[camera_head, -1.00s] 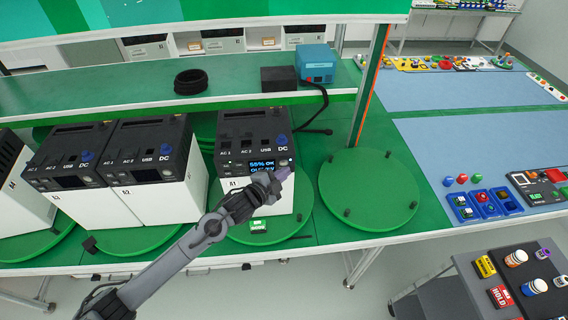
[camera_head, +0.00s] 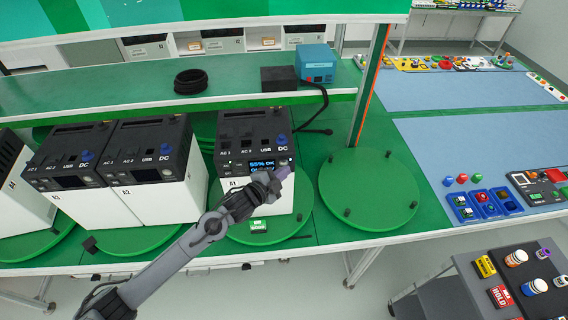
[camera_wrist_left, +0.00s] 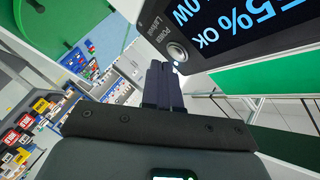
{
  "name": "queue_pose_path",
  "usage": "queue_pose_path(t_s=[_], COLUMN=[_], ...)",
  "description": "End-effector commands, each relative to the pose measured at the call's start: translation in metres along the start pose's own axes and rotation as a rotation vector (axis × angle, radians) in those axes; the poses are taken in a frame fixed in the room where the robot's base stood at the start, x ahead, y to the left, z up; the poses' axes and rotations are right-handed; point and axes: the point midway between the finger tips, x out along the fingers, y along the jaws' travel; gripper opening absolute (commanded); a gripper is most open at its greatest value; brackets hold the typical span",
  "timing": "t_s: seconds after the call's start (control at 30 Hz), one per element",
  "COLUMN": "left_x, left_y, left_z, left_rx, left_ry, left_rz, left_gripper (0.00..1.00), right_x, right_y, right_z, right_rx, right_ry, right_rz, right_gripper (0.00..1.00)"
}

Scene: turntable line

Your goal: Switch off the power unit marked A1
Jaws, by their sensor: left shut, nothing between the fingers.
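The power unit marked A1 (camera_head: 232,197) is a white box with a black top and front panel, standing on a green round turntable. Its screen (camera_head: 262,164) is lit and reads about 55% OK in blue. My left gripper (camera_head: 284,173) is shut and empty in front of the right part of the panel. In the left wrist view the closed fingers (camera_wrist_left: 163,84) point at a round silver power button (camera_wrist_left: 177,52) beside the lit screen (camera_wrist_left: 245,25). The fingertips are very close to the button; I cannot tell if they touch. My right gripper is not in view.
An empty green turntable (camera_head: 368,190) is to the right. A blue box (camera_head: 316,62) and a black cable coil (camera_head: 189,82) sit on the shelf behind. A small green-labelled block (camera_head: 258,225) lies before A1.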

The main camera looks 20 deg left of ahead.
Motion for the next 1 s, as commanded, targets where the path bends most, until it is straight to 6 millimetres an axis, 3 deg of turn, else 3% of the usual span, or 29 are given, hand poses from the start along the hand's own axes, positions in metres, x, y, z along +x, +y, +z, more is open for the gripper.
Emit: queue_pose_path(t_s=[1.0], left_x=[0.0067], left_y=[-0.0046], left_z=[0.0049], left_rx=[-0.001], left_ry=[0.0], left_rz=[0.0], left_gripper=[0.0], right_x=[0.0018], right_y=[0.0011], right_z=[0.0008], right_rx=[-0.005], right_ry=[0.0], right_rz=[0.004], right_gripper=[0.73])
